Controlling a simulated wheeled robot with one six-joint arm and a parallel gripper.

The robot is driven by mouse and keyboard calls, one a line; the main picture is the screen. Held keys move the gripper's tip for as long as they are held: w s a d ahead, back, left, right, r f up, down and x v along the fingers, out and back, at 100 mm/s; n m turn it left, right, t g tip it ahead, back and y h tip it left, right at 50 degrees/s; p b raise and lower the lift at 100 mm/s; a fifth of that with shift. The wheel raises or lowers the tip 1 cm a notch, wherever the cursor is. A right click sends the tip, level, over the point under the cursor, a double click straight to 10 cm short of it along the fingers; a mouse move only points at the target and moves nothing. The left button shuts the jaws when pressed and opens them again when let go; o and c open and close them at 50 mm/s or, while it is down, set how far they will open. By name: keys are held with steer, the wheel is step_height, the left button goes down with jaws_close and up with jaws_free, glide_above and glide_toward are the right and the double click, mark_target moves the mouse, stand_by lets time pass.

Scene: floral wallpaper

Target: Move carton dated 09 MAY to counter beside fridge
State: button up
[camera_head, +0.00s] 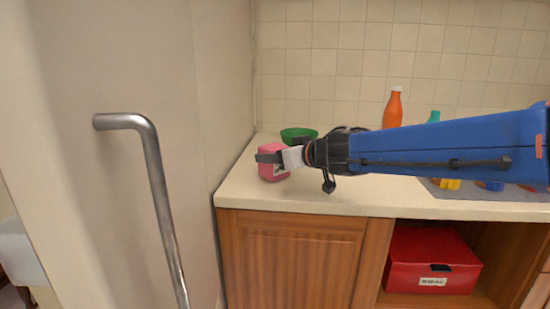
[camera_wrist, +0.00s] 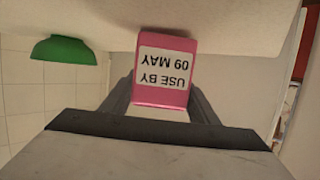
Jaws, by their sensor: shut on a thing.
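A pink carton (camera_head: 267,166) is at the left end of the counter (camera_head: 310,199), beside the fridge (camera_head: 130,60). In the wrist view the carton (camera_wrist: 165,94) shows a white label reading "USE BY 09 MAY", upside down. My gripper (camera_head: 272,158) is shut on the carton, with one finger on each side of it in the wrist view (camera_wrist: 160,98). The carton's base looks at or very close to the counter top; I cannot tell whether it touches.
A green bowl (camera_head: 299,134) stands behind the carton near the tiled wall. An orange bottle (camera_head: 393,107) and a teal bottle (camera_head: 434,117) stand farther right. A red box (camera_head: 430,262) sits in the open shelf below. The fridge's metal handle (camera_head: 158,190) juts out at left. The counter front near the carton is clear.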

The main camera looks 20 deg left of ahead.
steer(key=shift+f, duration=0.3)
steer(key=shift+f, duration=0.1)
steer(key=o, duration=1.2)
steer(key=shift+d, duration=0.1)
steer(key=v, duration=1.2)
